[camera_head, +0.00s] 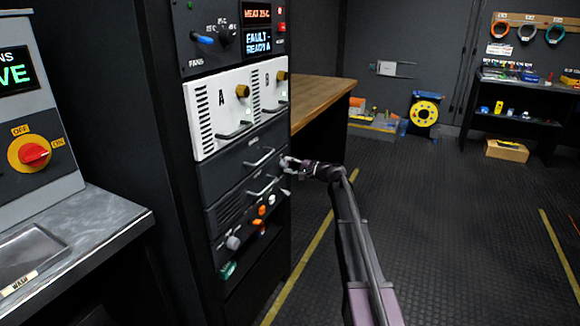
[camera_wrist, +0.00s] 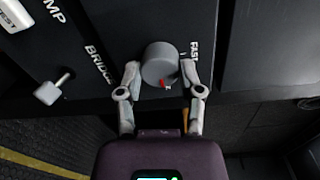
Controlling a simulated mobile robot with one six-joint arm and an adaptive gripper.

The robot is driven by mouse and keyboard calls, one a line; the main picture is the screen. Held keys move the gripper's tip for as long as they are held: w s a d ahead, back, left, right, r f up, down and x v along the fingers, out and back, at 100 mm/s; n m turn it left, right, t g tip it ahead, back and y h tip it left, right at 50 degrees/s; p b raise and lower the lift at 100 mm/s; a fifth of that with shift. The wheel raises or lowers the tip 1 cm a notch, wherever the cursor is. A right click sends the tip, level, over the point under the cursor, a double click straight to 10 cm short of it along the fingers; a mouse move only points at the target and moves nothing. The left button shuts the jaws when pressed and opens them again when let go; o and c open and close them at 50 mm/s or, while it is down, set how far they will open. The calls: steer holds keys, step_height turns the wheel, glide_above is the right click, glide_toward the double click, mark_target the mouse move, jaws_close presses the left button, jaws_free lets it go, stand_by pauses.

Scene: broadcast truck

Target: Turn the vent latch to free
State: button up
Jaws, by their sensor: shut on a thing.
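In the wrist view a round grey knob (camera_wrist: 158,64) sits on a dark panel, with a red mark on its lower edge. White lettering that looks like FAST is at its right and BRIDGE at its left. I see no label naming it the vent latch. My gripper (camera_wrist: 161,82) is shut on this knob, one finger on each side. In the head view my gripper (camera_head: 288,165) is at the right edge of the rack front, and the held knob is not clear there.
The rack (camera_head: 247,165) has white modules A and B, drawer handles and small knobs close to my gripper. In the wrist view a small pale lever (camera_wrist: 52,88) is left of the knob. A wooden bench (camera_head: 318,90) stands behind. The floor at right is open.

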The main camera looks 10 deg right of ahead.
steer(key=shift+a+m, duration=0.2)
steer(key=shift+m, duration=0.1)
steer(key=o, duration=1.1)
steer(key=shift+o, duration=0.2)
steer(key=shift+d, duration=0.1)
